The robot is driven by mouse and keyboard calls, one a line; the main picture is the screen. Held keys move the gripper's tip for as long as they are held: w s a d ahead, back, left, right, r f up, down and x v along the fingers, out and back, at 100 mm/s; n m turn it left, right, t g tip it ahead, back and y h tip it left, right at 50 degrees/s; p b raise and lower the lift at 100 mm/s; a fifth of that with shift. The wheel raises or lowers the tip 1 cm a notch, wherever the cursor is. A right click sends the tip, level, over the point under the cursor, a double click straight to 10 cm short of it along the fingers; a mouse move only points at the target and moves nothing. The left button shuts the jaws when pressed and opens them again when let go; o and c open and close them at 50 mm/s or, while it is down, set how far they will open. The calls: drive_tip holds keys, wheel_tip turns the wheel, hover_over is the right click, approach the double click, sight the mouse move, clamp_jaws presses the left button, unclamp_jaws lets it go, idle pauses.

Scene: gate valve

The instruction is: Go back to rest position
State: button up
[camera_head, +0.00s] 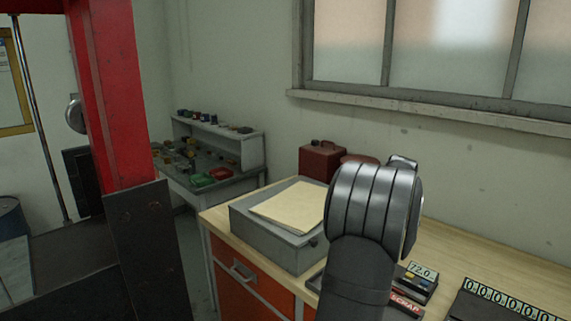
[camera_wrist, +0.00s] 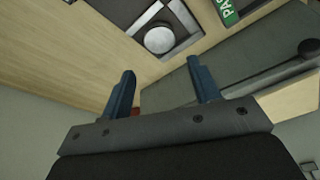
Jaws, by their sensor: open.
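My arm rises in front of the workbench in the head view and hides part of it; my gripper's fingers cannot be seen there. In the wrist view my gripper (camera_wrist: 160,90) shows two blue fingers standing apart with nothing between them. Beyond the fingers lie the wooden bench top (camera_wrist: 60,50) and a grey surface. A round silver knob (camera_wrist: 159,39) on a dark plate lies past the fingertips, apart from them. No gate valve can be made out in either view.
The wooden bench (camera_head: 480,250) carries a grey box (camera_head: 270,236) with papers (camera_head: 292,206), a red can (camera_head: 322,161), a display reading 72.0 (camera_head: 421,271) and a red SCRAP label (camera_head: 405,302). A red column (camera_head: 107,95) stands at left. A green sign (camera_wrist: 228,12) shows in the wrist view.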

drive_tip(key=x, duration=0.9)
drive_tip(key=shift+f, duration=0.15)
drive_tip(key=shift+w, duration=0.15)
wheel_tip(320, 180, up, 4)
drive_tip(key=shift+f, duration=0.15)
drive_tip(key=s+d+r, duration=0.7)
drive_tip(key=s, duration=0.2)
drive_tip(key=s+d+m+g+h, duration=0.1)
drive_tip(key=s+d+m+h, duration=0.1)
drive_tip(key=s+d+m, duration=0.6)
drive_tip(key=s+d+m+g+h, duration=0.2)
drive_tip(key=s+d+m, duration=0.6)
drive_tip(key=s+m, duration=0.5)
drive_tip(key=shift+s+d+r+m, duration=0.2)
drive_tip(key=shift+s+d+m, duration=0.15)
drive_tip(key=shift+s, duration=2.25)
